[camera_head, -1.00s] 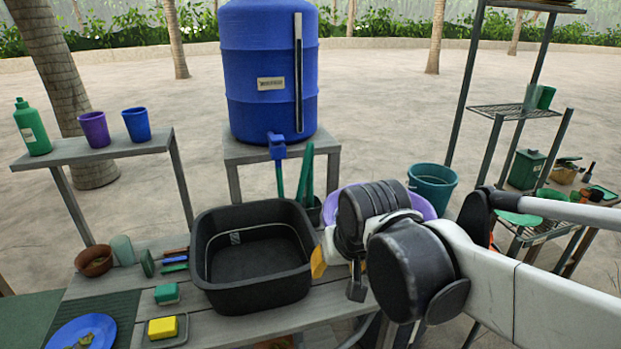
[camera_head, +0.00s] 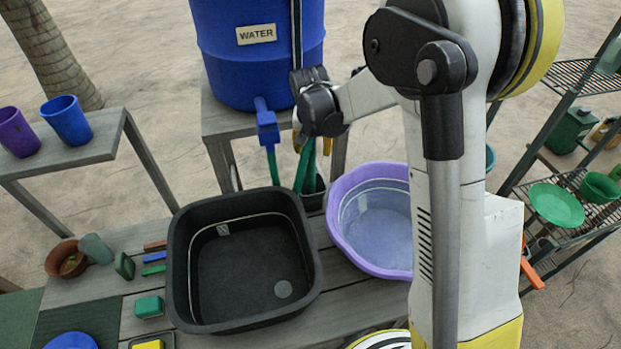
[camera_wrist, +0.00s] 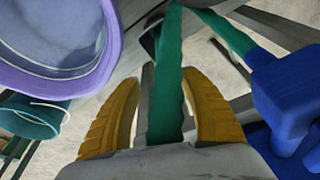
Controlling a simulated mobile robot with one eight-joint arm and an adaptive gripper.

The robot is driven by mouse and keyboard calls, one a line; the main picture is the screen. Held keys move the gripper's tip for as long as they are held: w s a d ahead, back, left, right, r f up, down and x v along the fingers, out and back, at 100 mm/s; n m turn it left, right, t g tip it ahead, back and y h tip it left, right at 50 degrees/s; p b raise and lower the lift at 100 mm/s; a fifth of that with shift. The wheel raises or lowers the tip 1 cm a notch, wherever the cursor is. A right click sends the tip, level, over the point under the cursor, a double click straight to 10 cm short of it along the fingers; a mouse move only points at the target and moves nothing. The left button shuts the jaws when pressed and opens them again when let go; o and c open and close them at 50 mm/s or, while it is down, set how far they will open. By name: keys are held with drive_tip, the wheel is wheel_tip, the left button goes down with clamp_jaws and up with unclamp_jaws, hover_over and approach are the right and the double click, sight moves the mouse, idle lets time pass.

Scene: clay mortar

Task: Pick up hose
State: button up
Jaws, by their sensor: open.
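The green hose (camera_head: 272,165) hangs from the blue tap (camera_head: 267,130) of the water barrel. Its other stretch (camera_head: 305,168) rises out of a small dark pot (camera_head: 314,198) behind the basins. In the wrist view the hose (camera_wrist: 168,70) runs upright between the two yellow fingers, and the part near the tap (camera_wrist: 228,35) slants to the right. My gripper (camera_wrist: 163,85) is open around the hose, with a finger on each side and gaps showing. In the head view my gripper (camera_head: 312,146) is small and partly hidden by my wrist.
The blue barrel (camera_head: 250,70) stands on a stand just left of my wrist. A black basin (camera_head: 185,270) and a purple basin (camera_head: 345,190) sit on the bench in front. A teal bucket (camera_wrist: 35,118) shows at left in the wrist view. A wire shelf (camera_head: 560,75) stands at right.

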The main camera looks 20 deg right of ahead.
sight(312, 158)
drive_tip(key=b+x, duration=0.1)
drive_tip(key=x, duration=0.2)
drive_tip(key=w+b+x, duration=0.1)
drive_tip(key=x, duration=0.3)
drive_tip(key=shift+a, duration=0.15)
drive_tip(key=shift+r, duration=0.15)
clamp_jaws()
